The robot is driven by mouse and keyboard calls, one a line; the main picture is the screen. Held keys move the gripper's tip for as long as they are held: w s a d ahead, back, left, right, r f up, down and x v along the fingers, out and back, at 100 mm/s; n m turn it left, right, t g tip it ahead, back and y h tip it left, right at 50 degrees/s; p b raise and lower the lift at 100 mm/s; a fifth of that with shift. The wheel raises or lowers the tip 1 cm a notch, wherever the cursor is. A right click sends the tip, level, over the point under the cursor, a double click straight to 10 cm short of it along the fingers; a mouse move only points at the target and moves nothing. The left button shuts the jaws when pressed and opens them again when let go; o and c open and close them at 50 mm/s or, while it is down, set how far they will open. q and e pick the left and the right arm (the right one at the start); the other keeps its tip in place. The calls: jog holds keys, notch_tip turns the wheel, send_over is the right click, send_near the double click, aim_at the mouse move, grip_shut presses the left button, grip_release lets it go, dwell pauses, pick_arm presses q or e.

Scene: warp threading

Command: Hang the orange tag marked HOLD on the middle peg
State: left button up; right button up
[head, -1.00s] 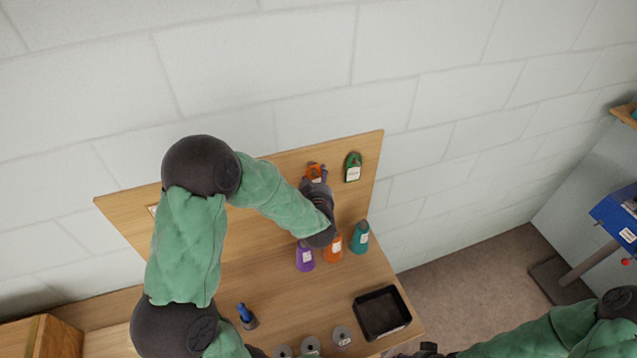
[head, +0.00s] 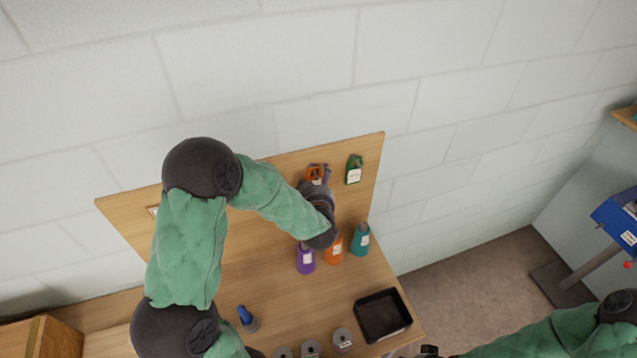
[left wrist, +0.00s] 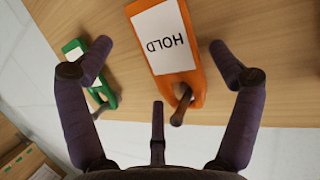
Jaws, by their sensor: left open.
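The orange tag (head: 315,171), marked HOLD, is at the upright wooden board; it also shows in the left wrist view (left wrist: 166,40). There a brown peg (left wrist: 181,108) passes through the hole of the tag, which lies close to the board. My left gripper (head: 322,182) is open in front of it, with its fingers (left wrist: 162,68) spread on both sides of the tag. A green tag (head: 354,170) hangs just right of it in the head view. My arm hides part of the board, so I cannot tell the peg's place in the row. My right gripper (head: 428,351) is barely visible at the bottom edge.
Purple (head: 305,259), orange (head: 333,250) and teal (head: 360,239) cones stand below the board. A black tray (head: 409,321) lies at the table's right, several grey spools (head: 342,340) and a blue item (head: 245,315) in front.

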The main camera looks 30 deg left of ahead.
pick_arm(q)
jog(key=v, duration=1.2)
